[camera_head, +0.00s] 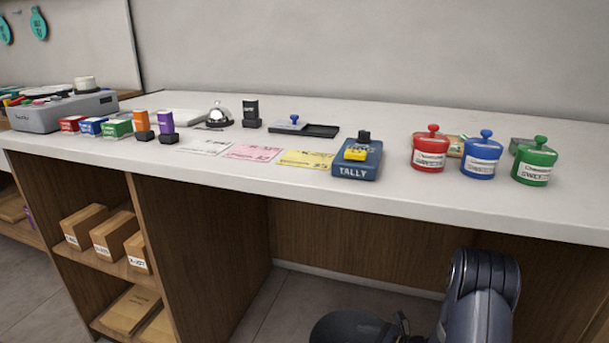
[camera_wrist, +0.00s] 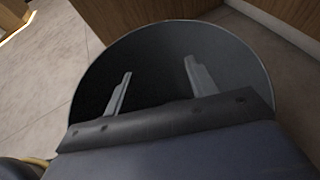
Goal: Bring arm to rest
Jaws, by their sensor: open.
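My gripper (camera_wrist: 158,78) is open and empty in the wrist view, its two fingers apart. Behind the fingers is a dark round surface, likely part of my own base, with grey floor around it. In the head view my folded arm shows at the lower right, in front of the counter and below its top. The fingers cannot be made out clearly there. The white counter (camera_head: 350,190) stands beyond the arm, and nothing on it touches the arm.
On the counter stand a blue tally block (camera_head: 357,172), red (camera_head: 430,150), blue (camera_head: 481,157) and green (camera_head: 535,163) lidded jars, a bell (camera_head: 218,116), stamps and paper slips. Shelves below hold brown boxes (camera_head: 116,236). The space under the counter's middle is open.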

